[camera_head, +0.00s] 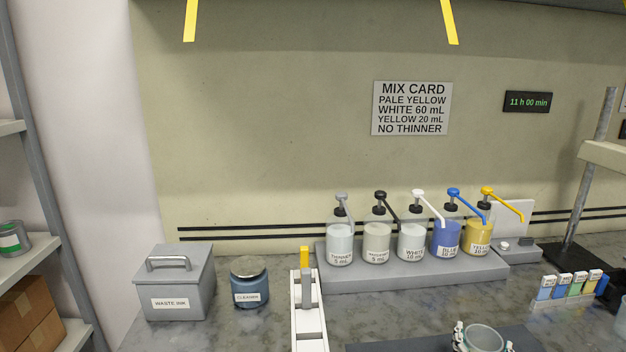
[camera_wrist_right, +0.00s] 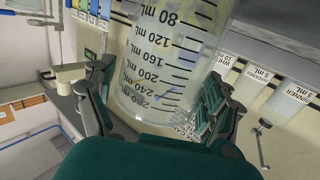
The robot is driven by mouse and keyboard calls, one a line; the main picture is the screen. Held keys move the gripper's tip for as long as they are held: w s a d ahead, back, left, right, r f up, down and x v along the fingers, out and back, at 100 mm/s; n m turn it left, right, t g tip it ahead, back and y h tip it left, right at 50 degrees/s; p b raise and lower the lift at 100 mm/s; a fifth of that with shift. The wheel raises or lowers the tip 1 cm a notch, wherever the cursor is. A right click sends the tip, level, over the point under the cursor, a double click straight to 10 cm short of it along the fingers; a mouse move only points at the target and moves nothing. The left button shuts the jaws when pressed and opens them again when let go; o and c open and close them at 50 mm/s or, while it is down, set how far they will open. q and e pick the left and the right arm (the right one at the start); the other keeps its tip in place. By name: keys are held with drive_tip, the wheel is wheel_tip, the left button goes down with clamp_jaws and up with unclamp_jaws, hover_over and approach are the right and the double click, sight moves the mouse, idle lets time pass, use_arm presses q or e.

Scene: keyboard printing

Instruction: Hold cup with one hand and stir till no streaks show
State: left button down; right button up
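A clear cup (camera_head: 485,338) with a light rim shows at the bottom edge of the head view, its lower part cut off. The right wrist view shows the cup (camera_wrist_right: 172,60) large and close, with black mL marks. My right gripper (camera_head: 484,343) has a finger on each side of the cup and appears shut on it. Its dark green fingers also flank the cup in the right wrist view (camera_wrist_right: 160,108). I cannot make out the cup's contents clearly. No stirring tool shows in the cup. My left gripper is not in view.
Pump bottles stand on a grey riser (camera_head: 412,278) at the back. A waste ink box (camera_head: 180,290), a cleaner jar (camera_head: 250,285) and a narrow white holder (camera_head: 309,330) stand left. A small ink rack (camera_head: 566,298) and a press stand (camera_head: 590,190) are right. A mix card (camera_head: 412,108) hangs behind.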

drive_tip(key=shift+o, duration=0.8)
